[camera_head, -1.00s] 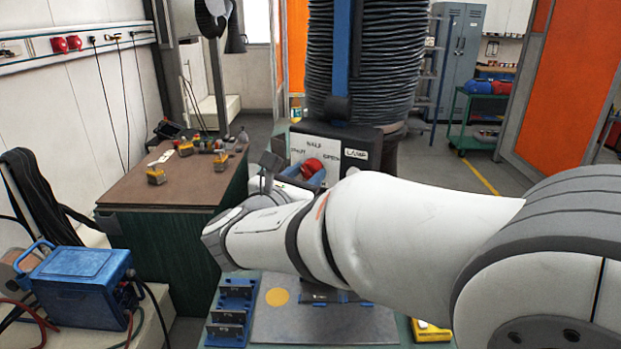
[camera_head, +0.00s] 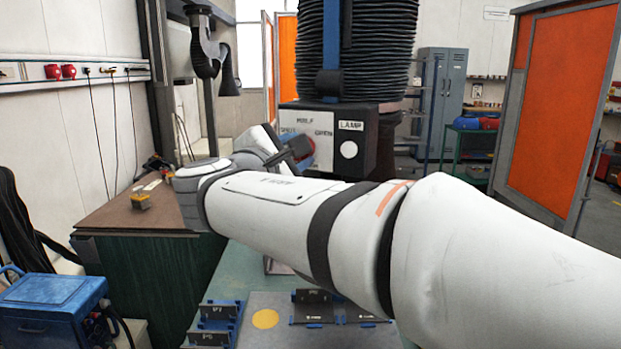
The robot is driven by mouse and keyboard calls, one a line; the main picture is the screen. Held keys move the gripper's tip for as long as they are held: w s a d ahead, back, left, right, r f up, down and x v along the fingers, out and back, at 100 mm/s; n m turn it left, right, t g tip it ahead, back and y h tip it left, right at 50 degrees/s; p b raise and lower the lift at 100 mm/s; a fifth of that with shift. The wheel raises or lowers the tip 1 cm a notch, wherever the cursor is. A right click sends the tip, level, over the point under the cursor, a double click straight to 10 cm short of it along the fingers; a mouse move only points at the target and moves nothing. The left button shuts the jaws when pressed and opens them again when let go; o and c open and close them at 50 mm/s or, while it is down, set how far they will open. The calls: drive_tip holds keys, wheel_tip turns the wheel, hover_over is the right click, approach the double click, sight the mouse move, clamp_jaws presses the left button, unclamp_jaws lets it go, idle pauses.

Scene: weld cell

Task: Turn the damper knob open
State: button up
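The damper box (camera_head: 368,148) hangs under the thick black hose at the back centre. Its pale face carries the words SHUT at left, HALF at top and OPEN at right. The red damper knob (camera_head: 309,158) sits on this face, mostly hidden behind my gripper; a bit of red and blue shows at its right side. Which mark the knob points to cannot be told. My gripper (camera_head: 301,147) is in front of the knob, its dark fingers overlapping it in the picture. Contact and finger opening cannot be made out.
A white round button (camera_head: 348,149) lies below the LAMP label, right of the knob. A brown-topped bench (camera_head: 115,212) stands at left. Blue holders (camera_head: 215,325) and a grey plate with a yellow disc (camera_head: 265,319) lie below my arm.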

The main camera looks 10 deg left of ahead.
drive_tip(key=m+b, duration=0.7)
drive_tip(key=b, duration=0.1)
idle(0.6)
drive_tip(key=o, duration=1)
drive_tip(key=v, duration=0.7)
drive_tip(key=shift+s, duration=0.4)
drive_tip(key=shift+a, duration=0.1)
